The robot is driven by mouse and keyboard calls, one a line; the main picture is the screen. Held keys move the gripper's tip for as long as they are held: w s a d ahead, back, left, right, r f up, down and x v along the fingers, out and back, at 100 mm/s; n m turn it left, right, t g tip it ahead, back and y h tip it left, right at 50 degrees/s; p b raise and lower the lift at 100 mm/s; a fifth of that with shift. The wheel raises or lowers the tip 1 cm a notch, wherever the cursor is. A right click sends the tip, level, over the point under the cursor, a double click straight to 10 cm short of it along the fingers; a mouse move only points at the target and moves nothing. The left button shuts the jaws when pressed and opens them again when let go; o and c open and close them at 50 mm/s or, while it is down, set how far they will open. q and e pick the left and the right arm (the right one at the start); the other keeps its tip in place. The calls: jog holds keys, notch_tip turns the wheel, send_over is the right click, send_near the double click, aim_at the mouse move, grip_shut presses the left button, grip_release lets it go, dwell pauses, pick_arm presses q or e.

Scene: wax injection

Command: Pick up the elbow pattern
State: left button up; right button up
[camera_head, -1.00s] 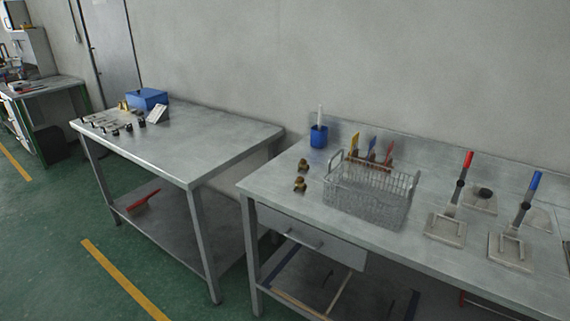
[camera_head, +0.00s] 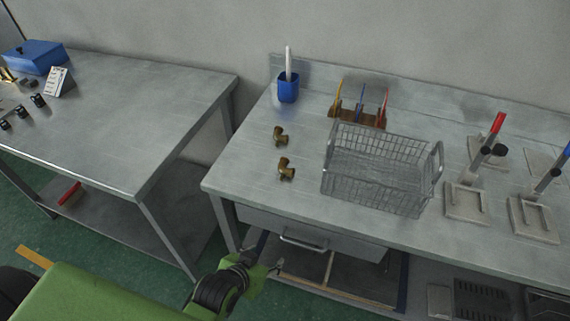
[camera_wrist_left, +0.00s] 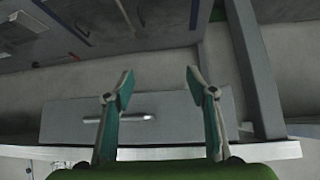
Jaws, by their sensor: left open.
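Two brass-brown elbow patterns stand on the left part of the right workbench (camera_head: 235,176): a farther one (camera_head: 280,135) and a nearer one (camera_head: 286,168). They are apart from each other. My left gripper (camera_head: 262,264) is in front of the bench, below the patterns in the head view, and touches neither. In the left wrist view its two fingers (camera_wrist_left: 158,79) are spread with nothing between them. They face the bench's front drawer (camera_wrist_left: 165,118). The patterns do not show in the wrist view. My right gripper is not in view.
A wire basket (camera_head: 372,192) stands right of the patterns. Behind are a blue cup (camera_head: 288,90) and a tool rack (camera_head: 357,117). Clamp-like tools (camera_head: 466,200) stand farther right. The drawer handle (camera_head: 303,241) juts from the bench front. A gap separates the left table (camera_head: 150,110).

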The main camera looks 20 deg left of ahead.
pick_arm(q)
jog(key=w+r+t, duration=0.3)
jog(key=r, duration=0.8)
jog(key=n+t, duration=0.1)
jog(key=t, duration=0.2)
send_near(285, 170)
jog(key=shift+y, duration=0.3)
jog(key=p+x, duration=0.1)
jog(key=x, duration=0.4)
jog(key=shift+w+a+f, duration=0.1)
jog(key=shift+w+f, duration=0.05)
jog(key=shift+f, duration=0.1)
jog(key=shift+w+p, duration=0.3)
jog(key=shift+w, duration=0.15)
jog(key=x, duration=0.3)
jog(key=p+x, duration=0.1)
jog(key=shift+w+d, duration=0.35)
jog(key=c, duration=1)
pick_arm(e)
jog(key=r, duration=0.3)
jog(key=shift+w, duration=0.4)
